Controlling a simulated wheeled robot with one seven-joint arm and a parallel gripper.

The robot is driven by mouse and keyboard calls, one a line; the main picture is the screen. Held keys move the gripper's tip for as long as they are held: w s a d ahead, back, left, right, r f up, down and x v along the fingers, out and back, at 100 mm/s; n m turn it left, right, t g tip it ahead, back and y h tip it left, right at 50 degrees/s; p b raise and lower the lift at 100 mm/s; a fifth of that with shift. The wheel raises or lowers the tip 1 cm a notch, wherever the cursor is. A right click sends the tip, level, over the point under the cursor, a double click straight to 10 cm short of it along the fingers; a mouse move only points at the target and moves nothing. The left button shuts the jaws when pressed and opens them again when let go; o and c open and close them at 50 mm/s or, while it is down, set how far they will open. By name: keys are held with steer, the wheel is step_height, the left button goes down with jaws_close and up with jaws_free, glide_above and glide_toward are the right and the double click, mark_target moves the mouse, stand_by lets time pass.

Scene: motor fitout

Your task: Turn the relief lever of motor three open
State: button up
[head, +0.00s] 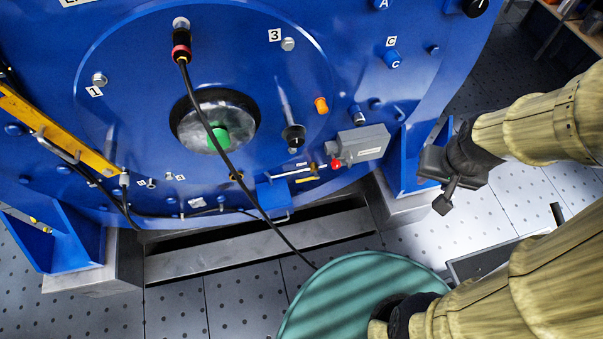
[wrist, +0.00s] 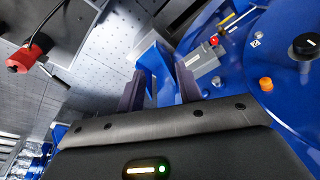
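The blue motor end face (head: 250,50) fills the upper left of the head view. No label there readably names a relief lever. One candidate is a thin metal rod (head: 293,173) ending near a red knob (head: 335,164), low on the face beside a grey box (head: 360,145). The red knob (wrist: 213,40) and grey box (wrist: 201,62) also show in the wrist view. Another candidate is a silver rod with a black knob (head: 293,136). My gripper (head: 445,197) hangs right of the motor, apart from it. In the wrist view its dark fingers (wrist: 160,90) stand apart with nothing between them.
A blue support bracket (head: 412,150) stands between my gripper and the face. An orange knob (head: 321,105) sits above the grey box. A black cable (head: 235,170) hangs across the face to a green round object (head: 350,285).

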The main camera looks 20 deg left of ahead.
steer(key=w+a+f+t+y+b, duration=0.15)
steer(key=w+f+b, duration=0.25)
steer(key=f+b, duration=0.5)
steer(key=w+a+f+t+y+b, duration=0.1)
steer(key=w+a+f+t+b, duration=0.2)
steer(key=f+b, duration=0.6)
steer(key=w+a+f+y+b, duration=0.1)
steer(key=w+a+f+b, duration=0.3)
steer(key=f, duration=0.8)
steer(key=a+f+m+t+y+b, duration=0.1)
steer(key=a+f+y+b, duration=0.3)
steer(key=f+b, duration=0.4)
steer(key=a+f+m+t+y+b, duration=0.2)
steer(key=a+f+m+y+b, duration=0.1)
steer(key=f+b, duration=0.6)
steer(key=a+f+m+t+y+b, duration=0.1)
steer(key=a+f+y+b, duration=0.4)
steer(key=b, duration=0.8)
step_height(320, 180, down, 4)
steer(key=shift+a+r+m+t+y, duration=0.1)
steer(key=shift+a+m+t+y, duration=0.25)
steer(key=shift+m, duration=0.25)
steer(key=shift+w, duration=0.15)
